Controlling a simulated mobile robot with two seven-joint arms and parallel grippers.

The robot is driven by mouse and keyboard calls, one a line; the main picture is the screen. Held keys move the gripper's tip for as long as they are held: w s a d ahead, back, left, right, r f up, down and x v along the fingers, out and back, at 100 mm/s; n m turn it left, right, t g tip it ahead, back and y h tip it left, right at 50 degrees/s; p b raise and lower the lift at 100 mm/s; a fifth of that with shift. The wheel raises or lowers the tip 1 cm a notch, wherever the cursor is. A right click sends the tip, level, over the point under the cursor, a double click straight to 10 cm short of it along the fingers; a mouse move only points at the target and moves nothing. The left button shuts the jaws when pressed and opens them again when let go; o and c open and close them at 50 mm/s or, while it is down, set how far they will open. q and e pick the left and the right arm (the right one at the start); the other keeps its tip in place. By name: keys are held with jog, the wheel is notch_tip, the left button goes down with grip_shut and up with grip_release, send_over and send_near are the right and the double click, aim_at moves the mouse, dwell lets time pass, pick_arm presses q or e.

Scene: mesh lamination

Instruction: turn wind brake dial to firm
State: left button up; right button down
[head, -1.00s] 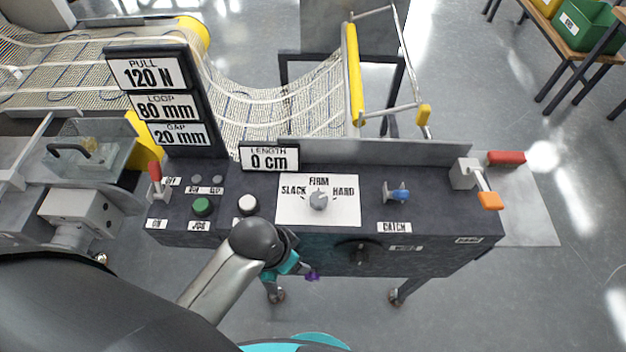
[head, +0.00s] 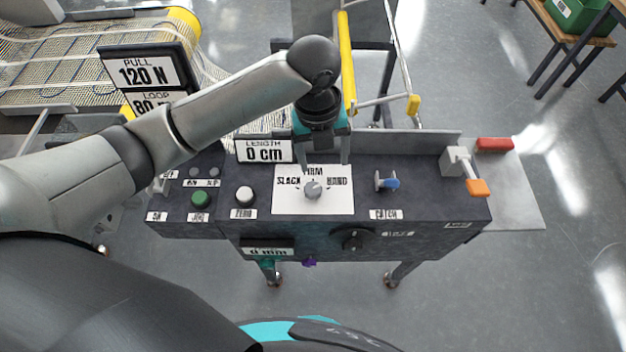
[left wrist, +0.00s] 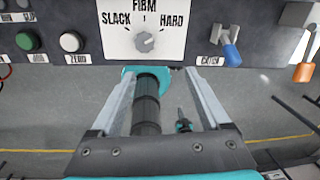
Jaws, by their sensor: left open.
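The wind brake dial (head: 313,190) is a small grey knob on a white plate (head: 340,203) marked SLACK, FIRM and HARD. In the left wrist view the dial (left wrist: 145,41) sits just beyond the fingertips, below the FIRM mark. Its pointer seems to lean toward the HARD side, but it is too small to be sure. My left gripper (head: 326,162) hangs over the back edge of the plate with its fingers apart and empty. In the left wrist view the left gripper (left wrist: 160,72) straddles empty space, apart from the dial. My right gripper is not seen.
Left of the plate are a white ZERO button (head: 244,194) and a green JOG button (head: 200,198). Right of it are a blue catch lever (head: 387,182) and an orange-tipped lever (head: 478,187). The LENGTH display (head: 264,151) reads 0 cm, close to my left gripper.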

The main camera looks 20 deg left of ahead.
aim_at(313, 188)
pick_arm(q)
jog(key=f+m, duration=0.1)
jog(key=f, duration=0.3)
jog(key=a+f+m, duration=0.1)
jog(key=f, duration=0.3)
jog(key=a+f+y+b, duration=0.1)
jog(key=f, duration=0.4)
jog(key=shift+w+a+m, duration=0.15)
jog(key=shift+w+m, duration=0.25)
jog(key=shift+c, duration=0.3)
jog(key=shift+r, duration=0.1)
grip_shut()
